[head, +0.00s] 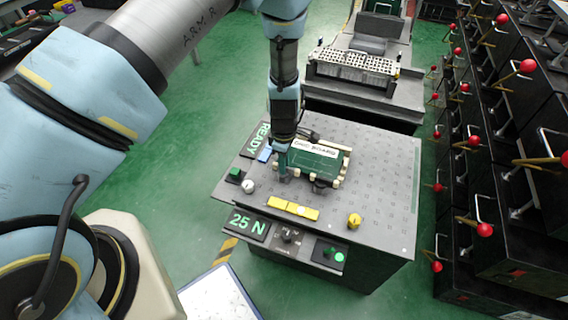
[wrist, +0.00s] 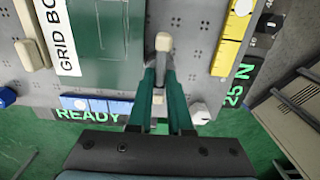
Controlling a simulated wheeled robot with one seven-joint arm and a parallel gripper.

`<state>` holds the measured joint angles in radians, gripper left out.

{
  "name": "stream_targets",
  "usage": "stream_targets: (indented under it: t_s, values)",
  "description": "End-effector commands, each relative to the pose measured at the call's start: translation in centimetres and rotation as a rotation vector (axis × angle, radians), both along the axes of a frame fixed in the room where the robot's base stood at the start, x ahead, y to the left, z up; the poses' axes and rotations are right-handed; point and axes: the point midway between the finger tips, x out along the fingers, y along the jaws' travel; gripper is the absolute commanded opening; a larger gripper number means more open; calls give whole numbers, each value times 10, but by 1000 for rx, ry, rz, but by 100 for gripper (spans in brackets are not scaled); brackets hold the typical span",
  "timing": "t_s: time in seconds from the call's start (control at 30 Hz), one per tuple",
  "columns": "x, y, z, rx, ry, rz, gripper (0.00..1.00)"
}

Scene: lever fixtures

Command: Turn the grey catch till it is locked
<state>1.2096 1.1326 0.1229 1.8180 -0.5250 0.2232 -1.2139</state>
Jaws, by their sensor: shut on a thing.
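My gripper (head: 283,177) points down at the front left corner of the green board marked "GRID BOARD" (head: 315,161) on the grey table. In the wrist view its two teal fingers (wrist: 160,74) are closed around a narrow grey piece, which looks like the grey catch (wrist: 160,62). A beige block (wrist: 164,42) shows just beyond the fingertips, in line with that piece. The fingers hide most of the catch, and in the head view my gripper covers it. I cannot tell from these views whether it is locked.
Yellow blocks (head: 293,208), a white knob (head: 248,186) and a yellow knob (head: 354,220) stand near the table's front. "READY" (head: 257,139) and "25 N" (head: 247,223) signs show. Black cabinets with red-knobbed levers (head: 484,230) line the right. Green floor is open at left.

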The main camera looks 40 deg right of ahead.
Motion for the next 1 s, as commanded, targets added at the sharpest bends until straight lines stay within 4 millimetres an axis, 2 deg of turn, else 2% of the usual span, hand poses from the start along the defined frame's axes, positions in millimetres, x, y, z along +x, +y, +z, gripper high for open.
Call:
stream_targets:
  t_s: [0.6, 0.77, 1.0]
  values:
    - [0, 0, 0, 0, 0, -26, 0]
    - [0, 0, 0, -1, -1, -94, 0]
    - [0, -1, 0, -2, 0, -280, 0]
